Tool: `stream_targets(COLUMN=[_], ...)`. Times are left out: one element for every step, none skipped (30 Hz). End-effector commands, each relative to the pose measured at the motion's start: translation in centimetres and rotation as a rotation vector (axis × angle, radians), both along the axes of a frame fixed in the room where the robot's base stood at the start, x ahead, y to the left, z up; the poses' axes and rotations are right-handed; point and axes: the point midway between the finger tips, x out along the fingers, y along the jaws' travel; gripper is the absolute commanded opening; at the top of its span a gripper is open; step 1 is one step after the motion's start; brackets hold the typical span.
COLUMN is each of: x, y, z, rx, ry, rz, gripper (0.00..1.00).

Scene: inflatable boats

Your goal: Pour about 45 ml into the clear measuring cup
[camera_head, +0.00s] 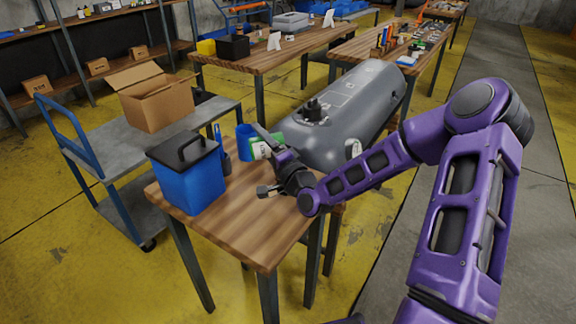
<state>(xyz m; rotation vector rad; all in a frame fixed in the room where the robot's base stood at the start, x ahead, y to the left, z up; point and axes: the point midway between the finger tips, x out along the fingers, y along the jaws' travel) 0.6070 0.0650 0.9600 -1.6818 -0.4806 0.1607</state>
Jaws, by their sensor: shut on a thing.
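My purple arm reaches in from the right over the small wooden table. My gripper (274,162) is shut on a green bottle with a white label (261,149), which looks tilted over the table's far part. A blue rounded part (244,142) shows at the bottle's left; I cannot tell whether it belongs to the bottle. I cannot make out the clear measuring cup; the gripper and bottle cover part of that area. No liquid stream can be seen.
A blue box with a black handle (187,175) stands on the wooden table (232,233) at left. A small dark-blue item (225,160) stands beside it. A grey inflatable boat tube (345,115) lies behind. A cart (98,150) with a cardboard box (152,97) is at left.

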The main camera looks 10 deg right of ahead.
Motion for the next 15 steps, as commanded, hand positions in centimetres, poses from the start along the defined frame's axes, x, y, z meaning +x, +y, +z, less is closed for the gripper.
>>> stream_targets(x=[0.0, -0.1, -0.1, -0.1, -0.1, 0.0, -0.1, -0.1, -0.1, -0.1, -0.1, 0.0, 0.0, 0.0, 0.0], y=[0.4, 0.8, 1.1, 1.1, 1.1, 1.1, 1.0, 1.0, 0.9, 0.9, 0.9, 0.9, 0.9, 0.9, 0.9], z=[1.8, 0.7, -0.3, -1.1, -1.5, -0.7, -0.8, -0.9, -1.1, -1.1, -1.1, -1.1, -1.1, -1.1, -1.1], rx=[-0.08, -0.165, -0.276, -0.344, -0.397, -0.437, -0.451, -0.457, -0.455, -0.453, -0.452, -0.452, -0.45, -0.45, -0.449], ry=[-0.006, -0.006, -0.007, -0.008, -0.007, -0.008, -0.007, -0.006, -0.004, -0.004, -0.004, -0.004, -0.004, -0.004, -0.004], rz=[0.005, 0.008, 0.008, 0.008, 0.007, 0.006, 0.005, 0.005, 0.004, 0.005, 0.004, 0.004, 0.004, 0.004, 0.004], gripper=[0.11, 0.11, 0.11, 0.11, 0.11, 0.11, 0.11, 0.11, 0.11, 0.11, 0.11, 0.11, 0.11, 0.11, 0.11])
